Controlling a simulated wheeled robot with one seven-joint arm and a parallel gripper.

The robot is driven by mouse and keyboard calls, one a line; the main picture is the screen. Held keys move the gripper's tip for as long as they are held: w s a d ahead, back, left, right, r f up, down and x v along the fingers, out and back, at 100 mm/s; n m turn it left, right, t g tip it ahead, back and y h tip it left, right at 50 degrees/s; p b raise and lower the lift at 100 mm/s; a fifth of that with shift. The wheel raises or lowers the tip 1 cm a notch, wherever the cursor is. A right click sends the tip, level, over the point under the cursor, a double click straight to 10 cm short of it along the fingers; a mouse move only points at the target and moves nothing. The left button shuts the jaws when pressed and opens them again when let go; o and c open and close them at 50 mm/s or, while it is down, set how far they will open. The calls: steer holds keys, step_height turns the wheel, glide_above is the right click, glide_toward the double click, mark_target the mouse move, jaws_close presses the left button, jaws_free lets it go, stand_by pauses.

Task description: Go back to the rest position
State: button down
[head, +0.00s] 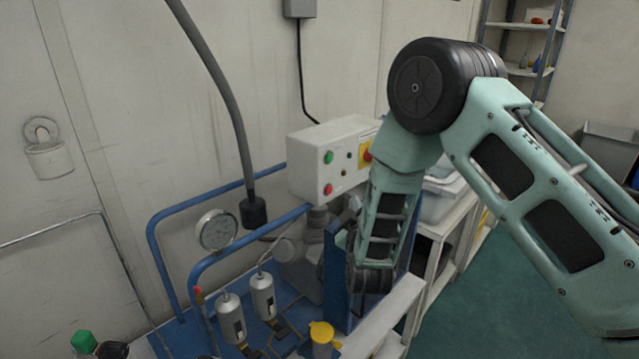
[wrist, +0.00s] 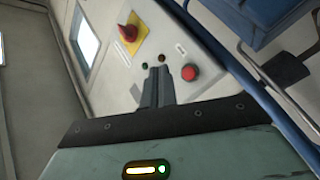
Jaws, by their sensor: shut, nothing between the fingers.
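My gripper (wrist: 158,86) shows in the wrist view with its two dark fingers together and nothing between them. It points at the front of a pale control box, near a red push button (wrist: 189,72). I cannot tell whether the fingertips touch the box. In the head view my green arm reaches in from the right and bends down in front of the blue frame; its gripper end is hidden there. The control box (head: 312,163) carries a green button (head: 328,157), a red button (head: 328,189) and a red switch on a yellow plate (wrist: 129,33).
A blue pipe frame (head: 165,215) holds a round gauge (head: 216,230) and small grey cylinders (head: 262,295). A yellow-capped part (head: 321,333) stands at the front. A white bench (head: 440,225) is behind my arm. Green floor (head: 480,290) is open at the right.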

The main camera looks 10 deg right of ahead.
steer(key=s+a+r+g+y, duration=0.4)
steer(key=s+a+g+y, duration=0.3)
steer(key=s+a+g, duration=0.5)
steer(key=s+d+r+g+h, duration=0.1)
steer(key=s+d+g, duration=0.1)
steer(key=s, duration=1.2)
steer(key=s+d+r+g+h, duration=0.1)
steer(key=s+d+g+h, duration=0.1)
steer(key=s, duration=1.2)
steer(key=d+g, duration=0.1)
steer(key=g, duration=0.1)
steer(key=shift+d+r+g, duration=0.3)
steer(key=shift+d+r, duration=0.05)
